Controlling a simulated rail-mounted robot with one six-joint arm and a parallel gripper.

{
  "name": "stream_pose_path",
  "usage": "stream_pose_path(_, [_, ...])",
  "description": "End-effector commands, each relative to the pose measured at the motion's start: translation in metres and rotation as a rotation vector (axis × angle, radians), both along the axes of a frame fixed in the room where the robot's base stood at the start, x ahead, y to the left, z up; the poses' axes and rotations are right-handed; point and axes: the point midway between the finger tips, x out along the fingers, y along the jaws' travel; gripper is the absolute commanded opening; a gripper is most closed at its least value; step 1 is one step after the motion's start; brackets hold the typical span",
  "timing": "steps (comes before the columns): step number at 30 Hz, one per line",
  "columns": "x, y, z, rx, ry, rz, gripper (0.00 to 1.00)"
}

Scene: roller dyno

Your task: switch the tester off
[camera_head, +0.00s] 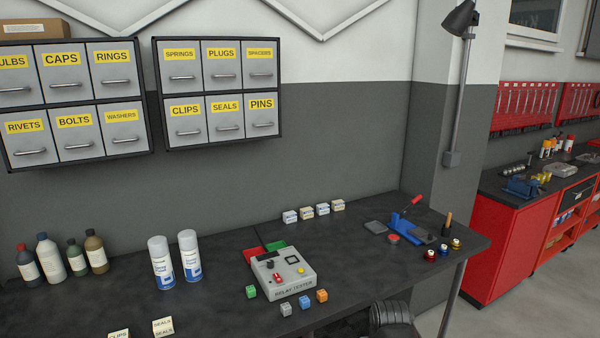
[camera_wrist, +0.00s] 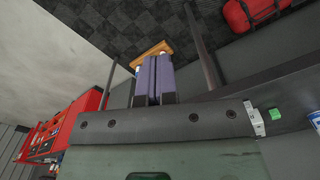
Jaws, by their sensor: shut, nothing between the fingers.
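The tester (camera_head: 283,283) is a light grey box labelled "RELAY TESTER" on the dark bench. Its sloped top carries a small red control (camera_head: 277,278), a black part (camera_head: 270,265), a dark square window (camera_head: 291,260) and a round yellow piece (camera_head: 301,271). I cannot tell the switch position at this size. In the wrist view my gripper (camera_wrist: 153,62) has its two purple-grey fingers shut together, with nothing between them. The tester is not clearly seen there, and the fingers appear apart from everything.
Green (camera_head: 251,292), grey (camera_head: 286,309), blue (camera_head: 302,301) and orange (camera_head: 322,296) cubes lie close around the tester's front. Two spray cans (camera_head: 161,262) stand to its left. A blue tool (camera_head: 405,226) stands at right. Labelled drawers (camera_head: 220,90) hang above.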

Motion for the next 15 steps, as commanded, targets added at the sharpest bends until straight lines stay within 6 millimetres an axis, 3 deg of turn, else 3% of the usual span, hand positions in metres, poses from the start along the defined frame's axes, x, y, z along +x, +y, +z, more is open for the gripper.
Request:
stream_pose_path(5, [0.009,0.016,0.021,0.000,0.000,0.038,0.00])
stream_pose_path(8, [0.059,0.044,0.043,0.003,-0.005,0.093,0.00])
stream_pose_path(15, [0.236,0.152,0.090,0.034,-0.100,0.279,0.00])
